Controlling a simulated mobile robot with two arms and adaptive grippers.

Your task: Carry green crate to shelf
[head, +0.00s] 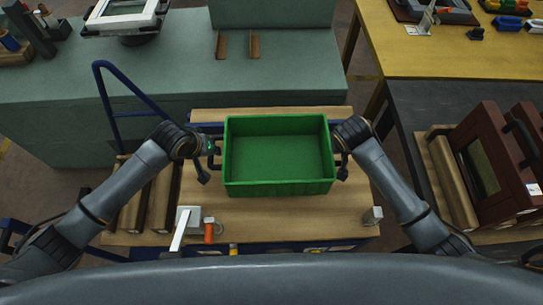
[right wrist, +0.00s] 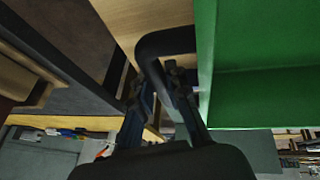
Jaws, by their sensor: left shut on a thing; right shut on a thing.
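The green crate (head: 278,188) is empty, level and over the wooden top of a cart (head: 270,218) in the middle of the head view. I cannot tell whether it rests on the wood or hangs just above it. My left gripper (head: 214,150) is shut on the crate's left handle. My right gripper (head: 341,160) is shut on its right handle. In the right wrist view, my right gripper's fingers (right wrist: 168,82) close on the dark handle (right wrist: 165,42) beside the green crate wall (right wrist: 265,95). I cannot make out for certain which surface is the shelf.
A grey-green bench (head: 300,75) stands behind the cart. A yellow table (head: 430,50) is at the back right. Dark red framed cases (head: 490,160) stand at the right. A blue rail (head: 103,100) rises at the left. A white-and-orange tool (head: 208,230) lies in front of the crate.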

